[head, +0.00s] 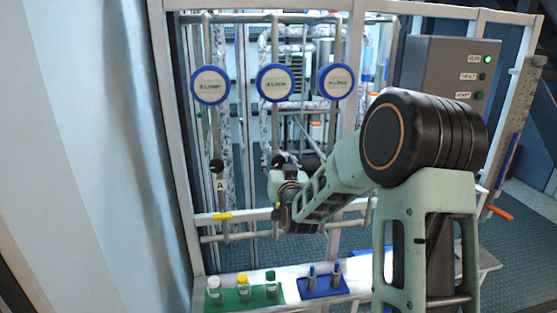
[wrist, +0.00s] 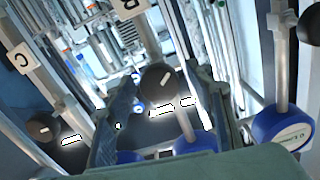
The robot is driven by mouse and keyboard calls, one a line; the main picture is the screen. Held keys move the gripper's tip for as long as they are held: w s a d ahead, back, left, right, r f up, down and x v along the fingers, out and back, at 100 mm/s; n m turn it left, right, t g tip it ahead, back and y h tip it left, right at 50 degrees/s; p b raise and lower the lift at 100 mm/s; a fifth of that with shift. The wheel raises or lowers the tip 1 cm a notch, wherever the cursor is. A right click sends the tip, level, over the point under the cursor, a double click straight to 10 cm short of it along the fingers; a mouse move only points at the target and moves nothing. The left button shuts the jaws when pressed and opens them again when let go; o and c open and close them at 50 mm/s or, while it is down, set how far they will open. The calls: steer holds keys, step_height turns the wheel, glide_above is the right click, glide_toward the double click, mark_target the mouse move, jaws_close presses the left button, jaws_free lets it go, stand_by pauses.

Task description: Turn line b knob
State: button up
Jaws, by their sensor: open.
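The line B knob (wrist: 158,83) is a round black knob with a white mark, next to the pipe label B (wrist: 129,6) in the wrist view. My gripper (wrist: 166,90) is open, with one finger on each side of the knob in that view. Whether the fingers touch it or reach past it, I cannot tell. In the head view my gripper (head: 288,185) is at the middle pipe, and a dark knob (head: 279,161) shows just above it. The arm hides the B label there.
Black knobs sit beside it: line A's (head: 217,165) and line C's (wrist: 39,128). Blue-rimmed gauges (head: 276,83) hang above. A white shelf below carries a green tray (head: 212,296) with bottles and a blue tray (head: 323,291). A control box (head: 445,60) stands right.

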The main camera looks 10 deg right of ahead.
steer(key=shift+w, duration=0.1)
steer(key=shift+c, duration=0.2)
steer(key=c, duration=1.2)
steer(key=shift+o, duration=0.2)
steer(key=shift+f, duration=0.1)
steer(key=shift+f+n+b, duration=0.1)
steer(key=shift+n+b, duration=0.2)
steer(key=shift+b, duration=0.7)
steer(key=n+b, duration=0.2)
steer(key=b, duration=0.2)
steer(key=shift+f, duration=0.15)
steer(key=n+b, duration=0.2)
steer(key=b, duration=0.2)
steer(key=shift+a+n+b, duration=0.1)
steer(key=shift+n+b, duration=0.2)
steer(key=n+b, duration=0.4)
steer(key=b, duration=0.2)
steer(key=n+b, duration=0.2)
steer(key=n, duration=0.1)
steer(key=shift+r+n+b, duration=0.25)
steer(key=shift+n+b, duration=0.05)
steer(key=shift+b, duration=0.1)
steer(key=shift+r, duration=0.1)
